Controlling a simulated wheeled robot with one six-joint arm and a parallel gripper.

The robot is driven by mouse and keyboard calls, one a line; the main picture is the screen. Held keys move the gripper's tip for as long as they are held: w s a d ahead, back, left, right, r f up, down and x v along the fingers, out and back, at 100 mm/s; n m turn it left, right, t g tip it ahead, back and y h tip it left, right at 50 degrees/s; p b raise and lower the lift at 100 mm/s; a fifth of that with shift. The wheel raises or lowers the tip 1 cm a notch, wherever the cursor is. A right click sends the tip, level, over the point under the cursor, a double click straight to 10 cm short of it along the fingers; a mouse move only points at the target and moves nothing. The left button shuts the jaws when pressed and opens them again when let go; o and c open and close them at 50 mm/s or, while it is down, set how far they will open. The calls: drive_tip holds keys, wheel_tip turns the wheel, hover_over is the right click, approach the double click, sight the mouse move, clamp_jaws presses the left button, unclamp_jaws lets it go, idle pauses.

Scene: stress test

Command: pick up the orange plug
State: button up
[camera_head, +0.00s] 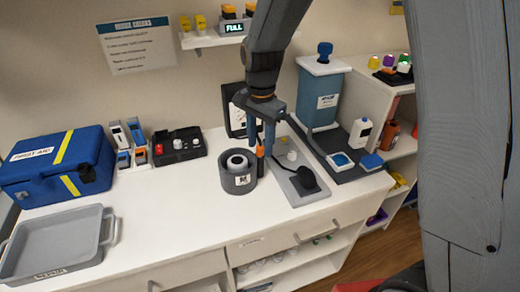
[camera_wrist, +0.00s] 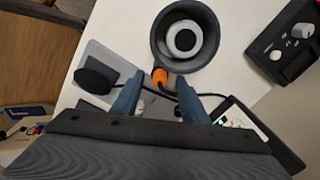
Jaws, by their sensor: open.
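The orange plug (camera_head: 260,152) shows in the head view between the two blue fingers of my gripper (camera_head: 261,142). In the wrist view the orange plug (camera_wrist: 160,77) lies just ahead of and between the open fingertips of my gripper (camera_wrist: 159,90), with space on both sides. A dark cable (camera_wrist: 163,92) runs beside it, partly hidden by my gripper. The plug's lower end and what supports it are hard to make out.
A dark grey round pot (camera_head: 238,178) with a white-ringed core stands close to the plug. A grey plate (camera_head: 290,190) with a black round part lies to the right. A black control box (camera_head: 180,146) and blue first-aid case (camera_head: 58,166) stand left.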

drive_tip(key=shift+f, duration=0.1)
clamp_jaws()
